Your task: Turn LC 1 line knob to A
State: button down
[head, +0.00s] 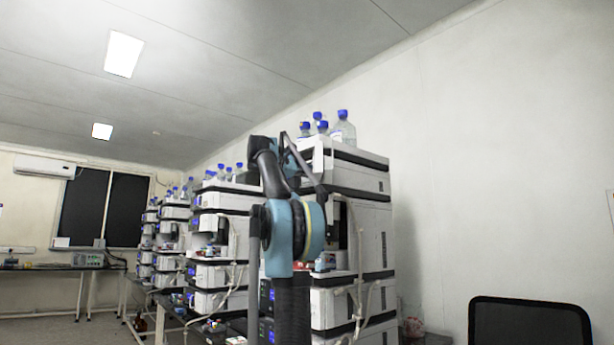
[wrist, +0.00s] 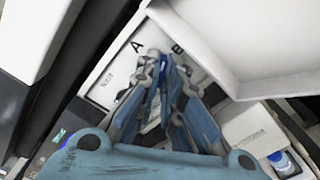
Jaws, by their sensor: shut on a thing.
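In the wrist view, a pale panel (wrist: 110,75) carries a black letter A at left, a letter B at right and small lettering lower left. My gripper (wrist: 163,72) is in front of this panel, its fingertips between A and B. Its fingers are closed on the line knob, which they mostly hide; a dark blue sliver shows between them. I cannot tell which letter the knob points to. In the head view my arm stands before the nearest column stack (head: 350,205), and my gripper is hidden behind it.
A white overhanging cover (wrist: 240,40) is close to the right of my fingers in the wrist view. Blue-capped bottles (head: 343,128) stand on top of the nearest stack. More stacks (head: 215,230) line up at left. A black chair (head: 530,322) is at lower right.

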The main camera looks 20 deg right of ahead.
jog(key=n, duration=0.6)
jog(key=shift+f+n, duration=0.1)
jog(key=shift+n, duration=0.2)
jog(key=n, duration=0.5)
jog(key=shift+n, duration=0.4)
jog(key=c, duration=1.7)
grip_release()
jog(key=shift+w, duration=0.1)
jog(key=v, duration=1.2)
